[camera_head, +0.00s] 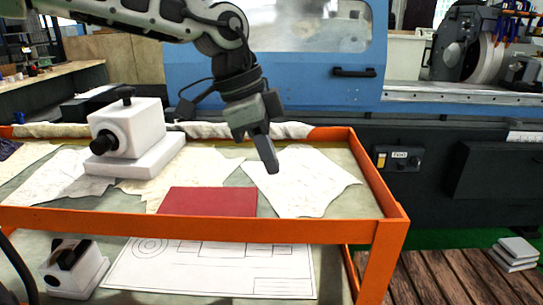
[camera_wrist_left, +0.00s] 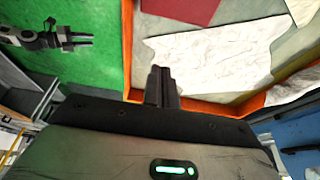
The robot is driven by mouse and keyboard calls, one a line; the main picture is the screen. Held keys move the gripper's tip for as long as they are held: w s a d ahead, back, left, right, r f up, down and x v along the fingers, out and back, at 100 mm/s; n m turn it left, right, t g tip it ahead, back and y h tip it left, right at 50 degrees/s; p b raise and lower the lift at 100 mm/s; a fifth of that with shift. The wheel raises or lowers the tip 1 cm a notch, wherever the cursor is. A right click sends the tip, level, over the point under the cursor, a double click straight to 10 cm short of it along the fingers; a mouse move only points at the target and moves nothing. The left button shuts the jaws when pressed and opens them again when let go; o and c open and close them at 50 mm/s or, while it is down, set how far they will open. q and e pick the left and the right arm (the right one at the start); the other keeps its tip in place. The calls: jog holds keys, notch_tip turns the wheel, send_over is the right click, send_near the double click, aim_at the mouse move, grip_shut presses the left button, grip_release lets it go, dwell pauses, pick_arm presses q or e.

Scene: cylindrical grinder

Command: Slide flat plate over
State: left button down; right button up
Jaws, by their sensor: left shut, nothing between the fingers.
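A dark red flat plate (camera_head: 208,201) lies on the upper shelf of the orange cart, near its front rail. Its edge also shows at the top of the left wrist view (camera_wrist_left: 180,10). My left gripper (camera_head: 272,167) points down over the shelf, to the right of the plate and apart from it, above a whitish sheet (camera_head: 300,182). Its fingers are shut together and empty; they show in the left wrist view (camera_wrist_left: 161,72). A grey jointed part, apparently my right gripper (camera_wrist_left: 75,40), is at the left of the wrist view, over the green floor; its finger opening is unclear.
A white block with black knobs (camera_head: 135,135) stands on the shelf behind left of the plate. An orange rail (camera_head: 375,185) borders the shelf. The blue grinder (camera_head: 300,90) stands behind. The lower shelf holds a drawing (camera_head: 215,265) and another white block (camera_head: 75,270).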

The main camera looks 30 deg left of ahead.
pick_arm(q)
jog(key=x, duration=0.7)
jog(key=shift+s+d+f, duration=0.1)
jog(key=shift+d+f, duration=0.05)
jog(key=shift+f, duration=0.15)
jog(key=a+p, duration=0.1)
jog(key=s+a+p, duration=0.1)
jog(key=shift+s+a, duration=0.2)
jog(key=shift+a, duration=0.1)
jog(key=shift+s+a+f, duration=0.1)
jog(key=shift+s+a, duration=0.15)
jog(key=shift+a, duration=0.15)
